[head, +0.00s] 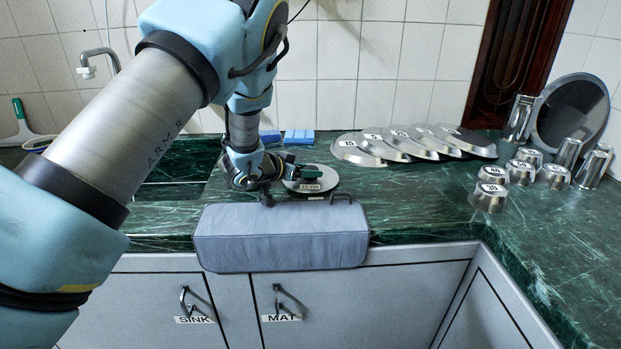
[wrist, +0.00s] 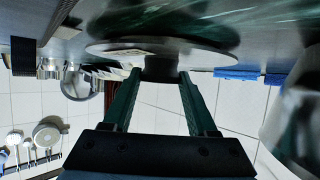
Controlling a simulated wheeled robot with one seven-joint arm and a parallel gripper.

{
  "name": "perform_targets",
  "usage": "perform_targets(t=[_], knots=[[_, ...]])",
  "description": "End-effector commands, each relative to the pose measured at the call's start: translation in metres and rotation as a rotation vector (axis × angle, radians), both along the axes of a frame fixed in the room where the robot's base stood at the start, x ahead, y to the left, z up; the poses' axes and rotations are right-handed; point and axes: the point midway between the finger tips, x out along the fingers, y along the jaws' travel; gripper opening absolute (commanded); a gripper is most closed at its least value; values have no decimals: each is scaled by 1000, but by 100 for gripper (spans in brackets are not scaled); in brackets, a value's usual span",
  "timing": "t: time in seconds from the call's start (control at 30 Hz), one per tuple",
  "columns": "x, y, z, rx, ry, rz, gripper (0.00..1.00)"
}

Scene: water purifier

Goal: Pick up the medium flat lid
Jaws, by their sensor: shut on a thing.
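The medium flat lid (head: 322,179) is a round silver disc with a small label, on or just above the green counter behind the grey padded roll. It also shows in the wrist view (wrist: 205,52) as a flat disc with a dark knob between my fingers. My gripper (head: 311,172) has dark green fingers and reaches it from the left. In the wrist view my gripper (wrist: 160,78) is shut on the knob. I cannot tell whether the lid touches the counter.
The grey padded roll (head: 282,236) lies along the counter's front edge. Overlapping numbered lids (head: 412,141) lie at the back wall. Several upturned metal cups (head: 490,196) and a large round pan (head: 570,112) stand at right. Blue blocks (head: 298,136) sit behind the lid. Counter between roll and cups is clear.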

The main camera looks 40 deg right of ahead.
Motion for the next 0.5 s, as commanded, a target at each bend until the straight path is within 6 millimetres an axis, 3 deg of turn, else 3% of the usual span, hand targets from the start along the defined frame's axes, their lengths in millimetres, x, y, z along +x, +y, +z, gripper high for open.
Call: perform_targets(t=[0.03, 0.3, 0.5], knots=[[0, 0, 0, 0, 0, 0, 29], [0, 0, 0, 0, 0, 0, 0], [0, 0, 1, -1, 0, 0, 0]])
